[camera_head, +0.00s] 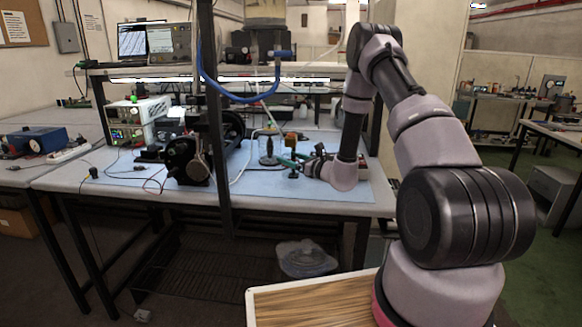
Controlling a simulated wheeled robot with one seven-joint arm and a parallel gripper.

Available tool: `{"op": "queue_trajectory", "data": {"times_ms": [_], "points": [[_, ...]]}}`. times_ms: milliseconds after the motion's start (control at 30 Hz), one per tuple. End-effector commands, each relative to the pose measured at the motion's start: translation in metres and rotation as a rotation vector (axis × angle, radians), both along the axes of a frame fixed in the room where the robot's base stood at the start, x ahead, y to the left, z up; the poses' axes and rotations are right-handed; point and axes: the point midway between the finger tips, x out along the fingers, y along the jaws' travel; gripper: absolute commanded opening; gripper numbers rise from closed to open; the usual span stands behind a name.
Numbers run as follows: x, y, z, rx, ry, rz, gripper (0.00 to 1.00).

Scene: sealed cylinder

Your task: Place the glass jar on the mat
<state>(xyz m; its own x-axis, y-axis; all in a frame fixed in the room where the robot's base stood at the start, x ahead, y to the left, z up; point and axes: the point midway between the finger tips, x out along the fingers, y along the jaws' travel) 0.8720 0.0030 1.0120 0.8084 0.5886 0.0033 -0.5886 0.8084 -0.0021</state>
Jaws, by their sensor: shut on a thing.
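A light blue mat (235,188) covers much of the workbench top. A small clear upright vessel (268,147) with a dark base, which looks like the glass jar, stands over the mat's back right part. My gripper (298,163) reaches in from the right, low over the mat, and points left. Its fingers are small and dark here. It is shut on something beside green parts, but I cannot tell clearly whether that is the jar. Contact between the held thing and the mat cannot be made out.
Dark equipment (187,162) stands left of the gripper. A white-and-green instrument (138,120) is farther left. The mat's front strip is mostly clear.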

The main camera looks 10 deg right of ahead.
Motion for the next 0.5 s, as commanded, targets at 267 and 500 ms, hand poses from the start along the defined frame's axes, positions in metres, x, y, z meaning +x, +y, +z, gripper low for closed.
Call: {"op": "queue_trajectory", "data": {"times_ms": [267, 500], "points": [[-0.001, -0.001, -0.030, -0.001, 0.003, -0.001, 0.13], [-0.001, -0.002, -0.032, -0.001, 0.003, -0.001, 0.13]]}}
